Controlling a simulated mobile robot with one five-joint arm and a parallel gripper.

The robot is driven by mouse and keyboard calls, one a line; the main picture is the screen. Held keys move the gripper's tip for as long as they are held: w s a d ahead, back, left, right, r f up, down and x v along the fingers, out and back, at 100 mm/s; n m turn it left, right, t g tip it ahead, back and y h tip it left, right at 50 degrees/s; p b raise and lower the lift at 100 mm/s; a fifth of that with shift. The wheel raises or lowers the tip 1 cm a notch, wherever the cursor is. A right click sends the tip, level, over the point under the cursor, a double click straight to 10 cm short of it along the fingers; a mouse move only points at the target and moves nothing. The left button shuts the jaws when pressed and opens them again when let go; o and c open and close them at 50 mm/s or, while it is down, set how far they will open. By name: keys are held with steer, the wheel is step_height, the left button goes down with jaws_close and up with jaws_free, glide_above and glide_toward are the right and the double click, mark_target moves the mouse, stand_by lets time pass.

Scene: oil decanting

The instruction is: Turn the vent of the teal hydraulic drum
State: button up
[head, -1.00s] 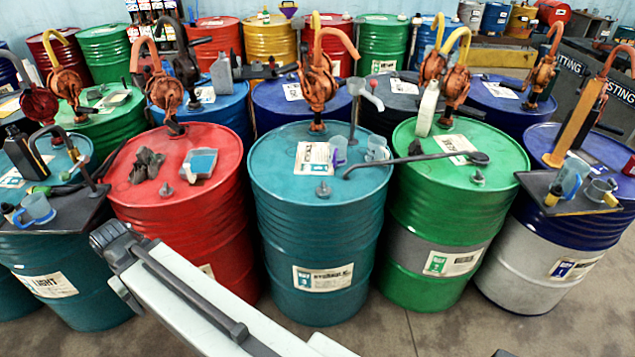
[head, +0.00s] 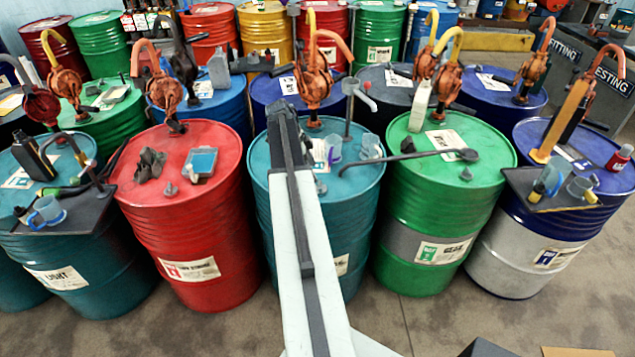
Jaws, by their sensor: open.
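The teal hydraulic drum (head: 362,205) stands upright in the middle of the front row, with my pale arm crossing in front of its left half. A small grey knob (head: 321,187) that looks like its vent sits on the lid, just right of my arm. My arm's far end (head: 283,110) reaches over the drum's back rim. No gripper fingers show; the arm's own links hide that end. The drum's front label is partly covered by my arm.
The teal lid also holds a purple-handled cup (head: 333,148), a clear jug (head: 370,147), a paper sheet and an orange pump (head: 315,88). A dark rod (head: 400,160) reaches over from the green drum (head: 430,220). A red drum (head: 190,225) stands left.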

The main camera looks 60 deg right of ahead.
mark_target(320, 184)
steer(key=b+x, duration=0.6)
steer(key=x, duration=0.1)
steer(key=shift+f, duration=0.25)
steer(key=shift+r, duration=0.15)
steer(key=shift+a, duration=0.1)
steer(key=c, duration=1.4)
steer(key=shift+o, duration=0.2)
